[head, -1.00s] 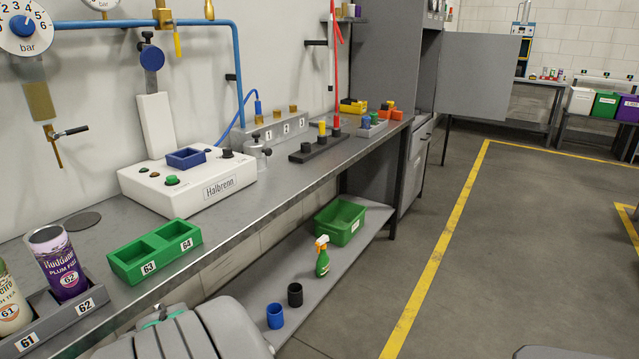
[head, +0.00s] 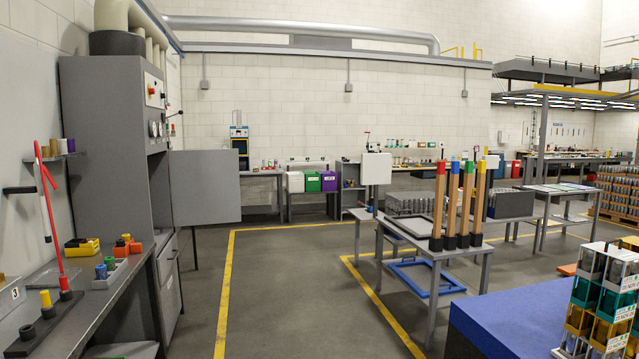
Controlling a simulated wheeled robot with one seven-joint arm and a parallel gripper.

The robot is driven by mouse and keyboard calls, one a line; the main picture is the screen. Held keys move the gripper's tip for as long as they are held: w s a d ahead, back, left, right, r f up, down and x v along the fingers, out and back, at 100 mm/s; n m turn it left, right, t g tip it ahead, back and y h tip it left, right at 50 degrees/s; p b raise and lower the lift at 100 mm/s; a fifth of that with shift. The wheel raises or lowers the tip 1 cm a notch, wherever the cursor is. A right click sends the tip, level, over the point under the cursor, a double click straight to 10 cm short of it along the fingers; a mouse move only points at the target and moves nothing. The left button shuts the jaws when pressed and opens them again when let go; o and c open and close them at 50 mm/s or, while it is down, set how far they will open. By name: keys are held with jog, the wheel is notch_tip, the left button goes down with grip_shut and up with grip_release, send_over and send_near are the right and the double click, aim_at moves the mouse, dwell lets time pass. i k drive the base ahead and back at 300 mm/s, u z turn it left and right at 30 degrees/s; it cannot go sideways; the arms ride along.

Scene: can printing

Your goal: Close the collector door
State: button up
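A tall grey cabinet (head: 103,150) with ducts on top stands at the left, beyond the workbench; it looks like the collector. A flat grey door panel (head: 205,188) stands swung open at its right side, sticking out to the right over the floor. The cabinet's upper opening is seen only edge-on, so its inside is mostly hidden. A lower front section (head: 169,285) with a handle appears closed. My gripper is not in view.
A workbench (head: 105,318) with colored pieces and a red-armed stand runs along the left. The floor (head: 275,290) before the cabinet is clear. A table (head: 432,250) with tall colored-top posts and a blue-topped surface (head: 510,320) stand at the right.

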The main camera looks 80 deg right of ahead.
aim_at(205, 185)
jog(key=z, duration=2.35)
jog(key=i, duration=9.4)
jog(key=u, duration=4.15)
